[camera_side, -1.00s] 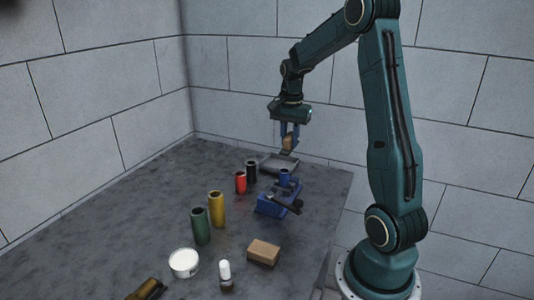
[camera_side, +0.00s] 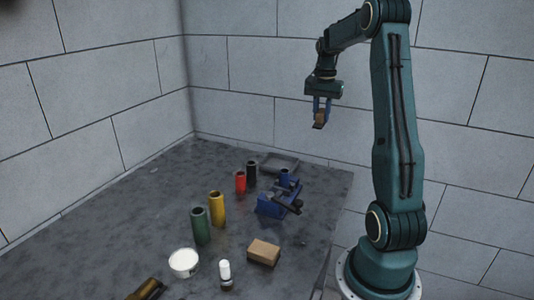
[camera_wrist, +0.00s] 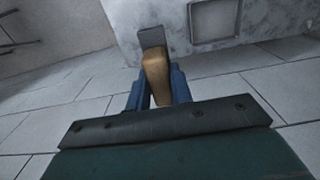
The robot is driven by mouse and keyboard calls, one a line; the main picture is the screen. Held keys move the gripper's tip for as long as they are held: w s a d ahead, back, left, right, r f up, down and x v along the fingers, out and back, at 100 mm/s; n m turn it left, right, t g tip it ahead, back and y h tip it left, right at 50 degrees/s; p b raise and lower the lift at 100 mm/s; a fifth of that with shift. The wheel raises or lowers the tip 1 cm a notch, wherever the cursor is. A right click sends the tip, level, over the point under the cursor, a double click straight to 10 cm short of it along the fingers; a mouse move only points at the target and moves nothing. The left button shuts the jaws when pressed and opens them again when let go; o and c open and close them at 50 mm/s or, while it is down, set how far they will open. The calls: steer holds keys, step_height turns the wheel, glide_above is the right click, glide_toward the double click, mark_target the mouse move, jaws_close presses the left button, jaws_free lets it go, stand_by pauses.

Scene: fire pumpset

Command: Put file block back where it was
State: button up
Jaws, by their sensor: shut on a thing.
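My gripper (camera_side: 321,108) is shut on a tan wooden piece with a flat grey end, which I take to be the file block (camera_side: 319,119). It is held in the air, high above the back right edge of the table. In the wrist view, the file block (camera_wrist: 155,68) sits between the blue fingers (camera_wrist: 158,88), its grey plate pointing away from the gripper. The lower part of the block between the fingers is partly hidden.
A shallow grey tray (camera_side: 268,169) lies at the back of the table; it also shows in the wrist view (camera_wrist: 197,38). In front stand a blue vise (camera_side: 270,206), black, red, yellow and green cylinders, a white tub (camera_side: 184,262), a small bottle and a brown block (camera_side: 263,252). The left of the table is clear.

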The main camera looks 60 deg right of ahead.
glide_above(315, 176)
step_height(315, 176, down, 16)
steer(key=shift+s+r, duration=0.1)
steer(key=shift+r, duration=0.1)
stand_by(0.3)
steer(key=shift+f, duration=2.1)
steer(key=shift+f, duration=0.15)
steer(key=o, duration=0.9)
step_height(315, 176, up, 12)
steer(key=shift+r, duration=0.15)
